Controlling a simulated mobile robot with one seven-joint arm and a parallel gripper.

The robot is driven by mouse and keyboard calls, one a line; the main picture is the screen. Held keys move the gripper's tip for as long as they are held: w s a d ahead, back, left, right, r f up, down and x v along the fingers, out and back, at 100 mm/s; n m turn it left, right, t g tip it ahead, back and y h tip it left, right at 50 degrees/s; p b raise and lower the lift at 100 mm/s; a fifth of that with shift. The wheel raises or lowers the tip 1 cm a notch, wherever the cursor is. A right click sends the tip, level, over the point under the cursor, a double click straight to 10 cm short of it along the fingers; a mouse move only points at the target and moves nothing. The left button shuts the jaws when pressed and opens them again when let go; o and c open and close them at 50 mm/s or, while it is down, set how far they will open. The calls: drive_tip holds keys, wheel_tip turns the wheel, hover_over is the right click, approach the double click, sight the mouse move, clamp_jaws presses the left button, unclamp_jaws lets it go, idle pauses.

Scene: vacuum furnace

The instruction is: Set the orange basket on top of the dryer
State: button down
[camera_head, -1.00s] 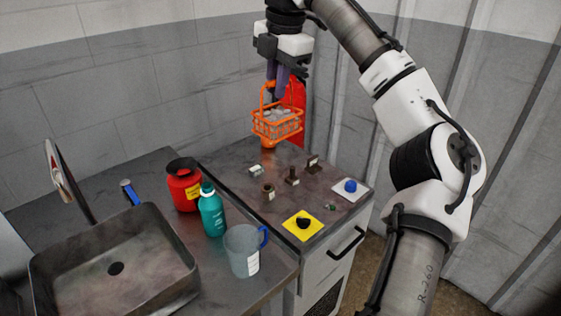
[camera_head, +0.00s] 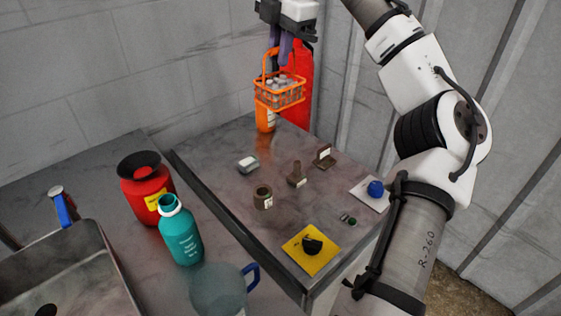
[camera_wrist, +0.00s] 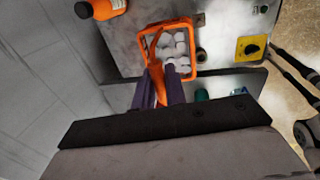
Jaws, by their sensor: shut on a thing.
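The orange basket (camera_head: 281,97) hangs upright by its tall handle below my gripper (camera_head: 283,58), with several pale, bottle-like pieces inside. In the wrist view my gripper (camera_wrist: 163,80) has its purple fingers shut on the handle, and the basket (camera_wrist: 193,45) shows beyond them. In the head view the basket is over the back part of a dark-topped cabinet (camera_head: 225,185), which looks like the dryer. It appears raised above that top; the exact gap is hard to tell.
An orange bottle (camera_head: 265,118) stands behind the basket, near a red cylinder (camera_head: 299,85). Small brown parts, a blue knob (camera_head: 375,188) and a yellow plate (camera_head: 311,250) sit on the cabinet top. A red container (camera_head: 146,187), teal bottle (camera_head: 180,232) and sink stand left.

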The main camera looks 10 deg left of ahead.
sight(288, 84)
wheel_tip(288, 84, down, 20)
drive_tip(key=shift+r, duration=0.2)
drive_tip(key=shift+f, duration=0.1)
idle(0.3)
drive_tip(key=c, duration=1.4)
unclamp_jaws()
drive_tip(key=shift+c, duration=0.2)
drive_tip(key=r, duration=0.4)
drive_tip(key=s+d+r, duration=0.1)
drive_tip(key=r, duration=0.3)
drive_tip(key=d+r+b, duration=0.1)
drive_tip(key=r, duration=0.3)
drive_tip(key=shift+s, duration=0.2)
